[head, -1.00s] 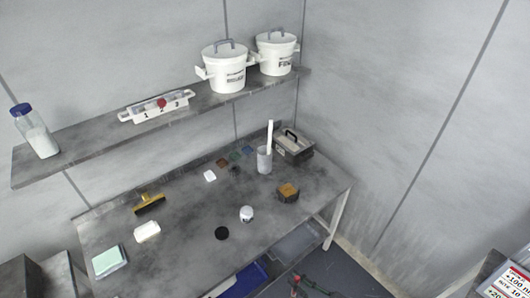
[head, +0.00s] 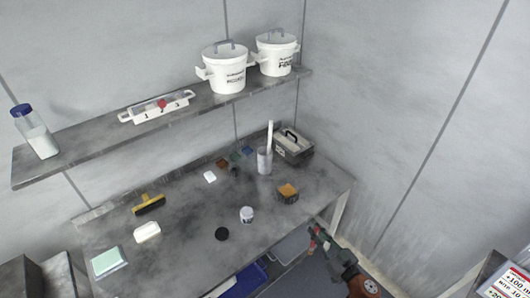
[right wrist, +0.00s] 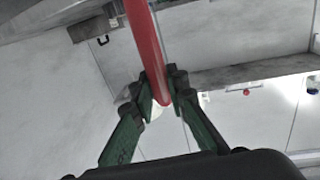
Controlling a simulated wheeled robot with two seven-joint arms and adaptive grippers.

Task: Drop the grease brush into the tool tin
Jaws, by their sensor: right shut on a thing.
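My right gripper (head: 318,240) is at the front right edge of the bench, shut on a red-handled stick (head: 312,231), which I take to be the grease brush. In the right wrist view the green fingers (right wrist: 160,100) close on the red handle (right wrist: 144,40), with a pale end low between them. Its bristles cannot be made out. A grey cylindrical tin (head: 265,162), apparently the tool tin, stands upright toward the back right of the bench with a white stick in it. The gripper is in front of it and apart from it. My left gripper is not in view.
A white jar (head: 246,214) and black disc (head: 222,234) are nearer the front. A shelf (head: 190,108) with white pots (head: 224,70) hangs above.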

